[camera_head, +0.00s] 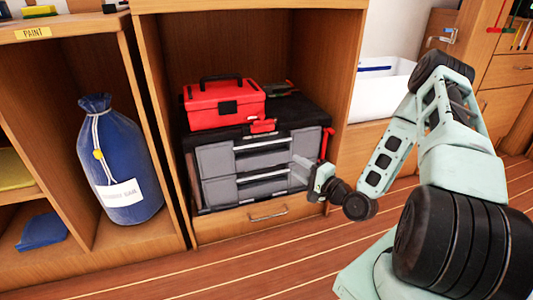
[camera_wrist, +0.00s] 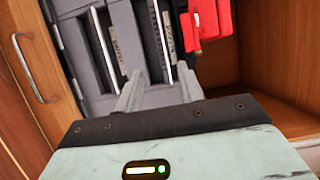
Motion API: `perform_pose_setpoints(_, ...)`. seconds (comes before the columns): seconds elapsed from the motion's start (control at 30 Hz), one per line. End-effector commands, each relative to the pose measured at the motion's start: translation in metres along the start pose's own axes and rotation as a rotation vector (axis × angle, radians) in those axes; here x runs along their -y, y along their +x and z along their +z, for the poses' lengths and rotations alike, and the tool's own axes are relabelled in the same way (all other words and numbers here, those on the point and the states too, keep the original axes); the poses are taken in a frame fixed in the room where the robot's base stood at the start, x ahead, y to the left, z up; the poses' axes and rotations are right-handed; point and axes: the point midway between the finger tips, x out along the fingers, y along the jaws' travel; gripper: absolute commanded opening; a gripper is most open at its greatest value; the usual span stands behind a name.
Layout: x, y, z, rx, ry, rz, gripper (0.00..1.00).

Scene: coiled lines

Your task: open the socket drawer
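A black and grey tool chest with two grey drawers stands in the open cabinet bay. The upper drawer (camera_head: 215,157) and the lower drawer (camera_head: 217,190) look shut, each with a pale bar handle. The wrist view shows the chest turned on its side, with the upper handle (camera_wrist: 164,34) and the lower handle (camera_wrist: 104,48). Small labels beside the handles are too small to read surely. My gripper (camera_head: 300,168) is at the chest's front right. Its fingers (camera_wrist: 158,86) are apart and empty, on either side of the upper handle's line; contact cannot be told.
A red toolbox (camera_head: 222,103) sits on the chest, with red and black items beside it. A wooden drawer with a bar handle (camera_head: 268,216) lies below. A blue sack (camera_head: 119,165) stands in the left bay. Cabinet walls flank the chest; the floor in front is clear.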

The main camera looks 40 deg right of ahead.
Motion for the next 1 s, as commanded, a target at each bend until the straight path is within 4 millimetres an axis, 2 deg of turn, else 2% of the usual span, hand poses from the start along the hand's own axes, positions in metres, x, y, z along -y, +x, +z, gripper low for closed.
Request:
perform_pose_setpoints(0.4,-0.003,0.089,0.002,0.004,-0.005,-0.003,0.38)
perform_pose_setpoints(0.6,-0.003,0.123,0.001,0.003,-0.004,0.000,0.38)
perform_pose_setpoints(0.8,-0.002,0.141,0.001,0.002,-0.003,0.001,0.38)
perform_pose_setpoints(1.0,-0.001,0.145,0.001,0.001,-0.001,0.002,0.38)
